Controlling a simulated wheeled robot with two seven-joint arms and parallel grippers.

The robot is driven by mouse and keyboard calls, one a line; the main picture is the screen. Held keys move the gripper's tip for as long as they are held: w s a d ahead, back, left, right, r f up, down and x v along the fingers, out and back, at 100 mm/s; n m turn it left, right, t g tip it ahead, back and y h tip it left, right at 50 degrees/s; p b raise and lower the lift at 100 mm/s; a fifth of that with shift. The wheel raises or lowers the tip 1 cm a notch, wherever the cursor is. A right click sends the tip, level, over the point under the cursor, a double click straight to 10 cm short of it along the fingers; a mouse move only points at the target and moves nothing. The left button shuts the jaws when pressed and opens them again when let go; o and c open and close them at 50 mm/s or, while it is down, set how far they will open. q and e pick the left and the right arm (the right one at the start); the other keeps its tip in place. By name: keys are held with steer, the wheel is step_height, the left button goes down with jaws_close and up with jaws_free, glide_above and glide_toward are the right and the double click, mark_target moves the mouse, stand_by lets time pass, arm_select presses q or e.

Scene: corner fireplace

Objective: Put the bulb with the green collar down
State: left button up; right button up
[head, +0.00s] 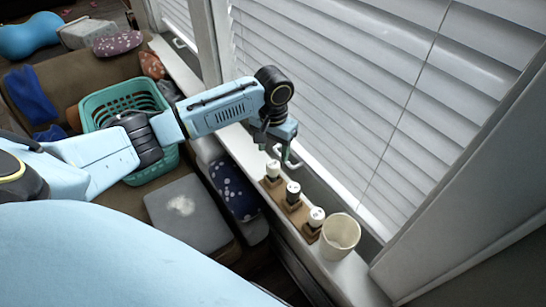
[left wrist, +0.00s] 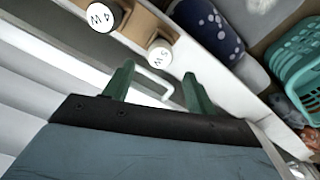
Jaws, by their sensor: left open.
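Three white-topped bulbs stand upright in a row on brown blocks on the window sill. The far bulb (head: 273,168) is closest to my left gripper (head: 276,143); the middle bulb (head: 293,188) and near bulb (head: 316,215) follow. In the left wrist view, a bulb top marked 5 W (left wrist: 160,54) lies just beyond my open, empty fingers (left wrist: 158,88), and one marked 4 W (left wrist: 103,15) is farther left. The middle and near bulbs have dark parts below their tops. I cannot make out a green collar on any bulb. My right gripper is out of view.
A cream cup (head: 340,238) stands on the sill beside the near bulb. A teal basket (head: 118,100), a grey cushion (head: 188,215) and a blue patterned cushion (head: 234,190) lie left of the sill.

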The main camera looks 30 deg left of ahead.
arm_select(q)
step_height(320, 180, up, 4)
steer(key=shift+r+p, duration=0.2)
steer(key=shift+p, duration=0.1)
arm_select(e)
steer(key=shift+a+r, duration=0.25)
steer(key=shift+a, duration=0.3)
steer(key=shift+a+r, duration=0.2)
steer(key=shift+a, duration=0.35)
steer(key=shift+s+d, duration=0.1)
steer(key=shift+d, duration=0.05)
